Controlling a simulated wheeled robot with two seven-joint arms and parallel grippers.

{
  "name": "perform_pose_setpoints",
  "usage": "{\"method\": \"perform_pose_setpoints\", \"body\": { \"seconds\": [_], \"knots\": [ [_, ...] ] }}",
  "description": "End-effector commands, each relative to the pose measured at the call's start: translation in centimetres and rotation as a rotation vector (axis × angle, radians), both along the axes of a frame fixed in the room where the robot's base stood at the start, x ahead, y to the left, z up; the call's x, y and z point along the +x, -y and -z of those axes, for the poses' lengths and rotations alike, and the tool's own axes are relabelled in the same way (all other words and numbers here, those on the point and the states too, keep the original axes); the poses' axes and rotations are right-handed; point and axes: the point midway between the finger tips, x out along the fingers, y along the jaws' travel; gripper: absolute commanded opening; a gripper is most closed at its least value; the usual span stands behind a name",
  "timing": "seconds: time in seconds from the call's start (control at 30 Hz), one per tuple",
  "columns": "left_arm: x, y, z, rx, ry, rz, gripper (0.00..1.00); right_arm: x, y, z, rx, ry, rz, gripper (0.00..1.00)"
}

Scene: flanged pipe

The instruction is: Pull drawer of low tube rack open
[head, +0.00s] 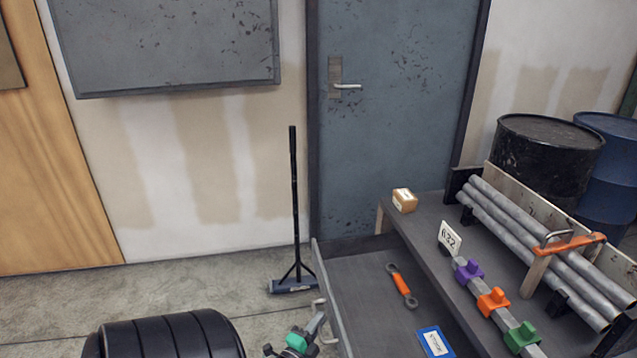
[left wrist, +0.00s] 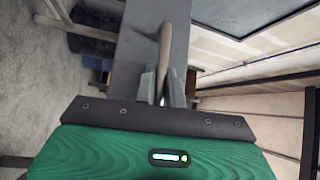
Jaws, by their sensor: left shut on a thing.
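The low tube rack (head: 412,226) stands at the right in the head view, with grey pipes (head: 535,245) on top. Its grey drawer (head: 355,280) is pulled out to the left, showing its inside. The handle (head: 321,305) is on the outer face of the drawer front (head: 332,300). My left gripper (head: 318,322) is at this handle, shut on it. The left wrist view shows the two fingers (left wrist: 162,88) closed around the pale handle bar (left wrist: 165,45), in front of the grey drawer front (left wrist: 140,50). My right gripper is not in view.
An orange-handled wrench (head: 402,285) and a blue-edged card (head: 434,342) lie in the drawer. A small box (head: 404,200), a number plate (head: 449,238) and coloured blocks (head: 493,301) are on the rack. A broom (head: 294,215) stands by the wall.

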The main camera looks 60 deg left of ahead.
Motion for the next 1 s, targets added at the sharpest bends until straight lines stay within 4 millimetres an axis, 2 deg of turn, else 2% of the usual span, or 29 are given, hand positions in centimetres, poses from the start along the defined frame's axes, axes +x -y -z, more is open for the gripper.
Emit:
{"method": "perform_pose_setpoints", "body": {
  "seconds": [0.03, 0.1, 0.13, 0.4, 0.53, 0.67, 1.0],
  "knots": [
    [-0.1, 0.1, 0.2, -0.003, -0.004, 0.001, 0.17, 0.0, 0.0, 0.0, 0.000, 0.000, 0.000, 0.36],
    [-0.1, 0.1, 0.2, -0.002, -0.003, 0.001, 0.30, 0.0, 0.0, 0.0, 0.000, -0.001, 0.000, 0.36],
    [0.0, 0.1, 0.2, -0.002, -0.003, 0.001, 0.32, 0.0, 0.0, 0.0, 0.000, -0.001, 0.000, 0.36],
    [-0.1, 0.1, 0.1, -0.001, -0.002, -0.001, 0.32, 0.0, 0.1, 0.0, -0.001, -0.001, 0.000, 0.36],
    [-0.9, 0.4, 0.3, -0.001, -0.003, -0.002, 0.32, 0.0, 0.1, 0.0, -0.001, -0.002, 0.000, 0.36],
    [-3.1, 1.3, 0.7, -0.003, -0.006, -0.001, 0.32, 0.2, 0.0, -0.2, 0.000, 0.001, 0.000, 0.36],
    [-10.0, 4.3, 1.7, -0.003, -0.006, -0.001, 0.32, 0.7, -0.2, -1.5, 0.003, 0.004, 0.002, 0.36]
  ]
}}
